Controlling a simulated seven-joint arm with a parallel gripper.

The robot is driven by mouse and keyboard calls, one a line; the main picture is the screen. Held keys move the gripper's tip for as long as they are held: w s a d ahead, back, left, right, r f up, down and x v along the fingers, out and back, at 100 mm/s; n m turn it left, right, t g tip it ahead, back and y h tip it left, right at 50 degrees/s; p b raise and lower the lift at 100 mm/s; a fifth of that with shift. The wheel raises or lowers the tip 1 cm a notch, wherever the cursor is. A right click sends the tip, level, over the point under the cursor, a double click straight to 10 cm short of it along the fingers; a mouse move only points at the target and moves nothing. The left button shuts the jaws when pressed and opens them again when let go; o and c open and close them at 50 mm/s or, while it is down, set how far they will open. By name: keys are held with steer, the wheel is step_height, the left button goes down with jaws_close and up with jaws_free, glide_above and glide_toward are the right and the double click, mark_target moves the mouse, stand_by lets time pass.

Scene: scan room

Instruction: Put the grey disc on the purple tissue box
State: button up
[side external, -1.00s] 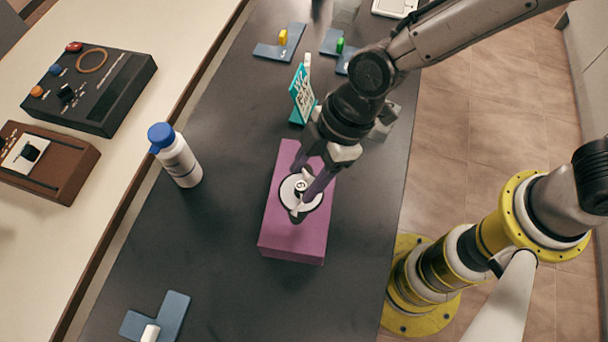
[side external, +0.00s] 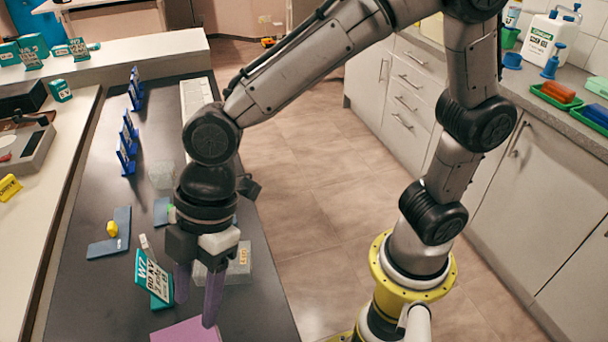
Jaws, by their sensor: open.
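The purple tissue box (side external: 182,331) is cut off by the bottom edge of the side view; only its far top part shows. My gripper (side external: 197,306) points down at the far end of the box, with its two purple fingers spread and nothing visible between them. The right fingertip overlaps the box's top in the picture; I cannot tell its height above it. The grey disc is not in view now.
A teal sign (side external: 153,277) stands close left of my gripper, and a clear box (side external: 236,266) lies just behind it to the right.

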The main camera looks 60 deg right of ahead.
steer(key=w+d+r+m+t, duration=0.15)
steer(key=d+r+m, duration=0.25)
steer(key=d, duration=0.6)
steer(key=s+d+r+m+t+h, duration=0.1)
steer(key=s+d+m, duration=0.4)
steer(key=d, duration=0.5)
steer(key=s+d+m+t+h, duration=0.2)
steer(key=s+d+m, duration=0.3)
steer(key=d, duration=0.5)
steer(key=shift+r+m+h, duration=0.35)
steer(key=shift+m+h, duration=0.35)
steer(key=shift+m, duration=0.2)
